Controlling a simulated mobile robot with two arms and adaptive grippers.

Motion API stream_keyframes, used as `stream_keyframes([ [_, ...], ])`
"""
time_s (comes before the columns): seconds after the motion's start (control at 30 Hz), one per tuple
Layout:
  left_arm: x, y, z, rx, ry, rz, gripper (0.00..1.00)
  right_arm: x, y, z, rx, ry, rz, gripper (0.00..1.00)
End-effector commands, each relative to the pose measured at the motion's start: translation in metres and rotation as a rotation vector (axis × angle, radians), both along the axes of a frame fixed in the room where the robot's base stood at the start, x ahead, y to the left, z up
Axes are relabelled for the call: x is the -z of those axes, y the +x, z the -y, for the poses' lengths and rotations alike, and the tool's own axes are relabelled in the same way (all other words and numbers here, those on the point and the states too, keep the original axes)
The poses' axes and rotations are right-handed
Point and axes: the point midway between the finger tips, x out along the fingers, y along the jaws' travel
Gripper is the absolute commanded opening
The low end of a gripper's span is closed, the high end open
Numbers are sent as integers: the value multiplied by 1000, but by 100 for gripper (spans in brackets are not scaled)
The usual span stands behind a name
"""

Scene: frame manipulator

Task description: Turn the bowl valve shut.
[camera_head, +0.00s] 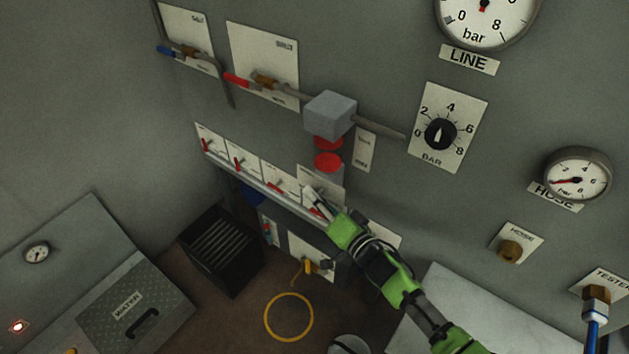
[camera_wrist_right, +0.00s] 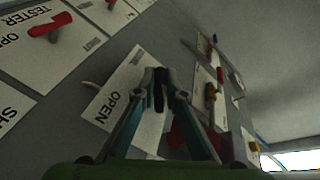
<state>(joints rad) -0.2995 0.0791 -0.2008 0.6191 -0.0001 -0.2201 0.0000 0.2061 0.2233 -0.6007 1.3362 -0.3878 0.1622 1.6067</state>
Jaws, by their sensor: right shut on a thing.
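My right gripper (camera_head: 314,199) reaches to a plate at the right end of the lower row of lever valves in the head view. Its fingers are shut together at a white plate marked OPEN (camera_wrist_right: 112,100) in the right wrist view, where the fingertips (camera_wrist_right: 159,88) also show. They hold a valve handle that they mostly hide. A red part (camera_wrist_right: 184,130) shows behind the fingers. A bit of red (camera_head: 317,211) shows beside them in the head view. I cannot read the word bowl on any plate. My left gripper is out of view.
Other red levers (camera_head: 275,187) stand close along the row to the left. Red round knobs (camera_head: 327,161) and a grey block (camera_head: 330,114) on a pipe jut out above. A black slatted crate (camera_head: 222,250) stands on the floor. A yellow ring (camera_head: 289,316) lies below.

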Motion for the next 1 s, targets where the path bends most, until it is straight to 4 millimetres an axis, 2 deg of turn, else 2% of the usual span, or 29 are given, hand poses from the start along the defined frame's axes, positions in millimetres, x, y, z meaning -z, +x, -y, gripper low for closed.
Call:
stream_keyframes([
  [0.03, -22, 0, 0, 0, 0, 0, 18, -11, 0, 1, 0, -26, -17, 0],
  [0.5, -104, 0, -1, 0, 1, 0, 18, -9, 1, 1, 0, -257, -184, 0],
  [0.73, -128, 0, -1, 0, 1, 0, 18, -7, 1, 0, -1, -406, -291, 0],
  [1.0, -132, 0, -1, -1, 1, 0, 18, -1, 1, -2, -1, -608, -444, 0],
])
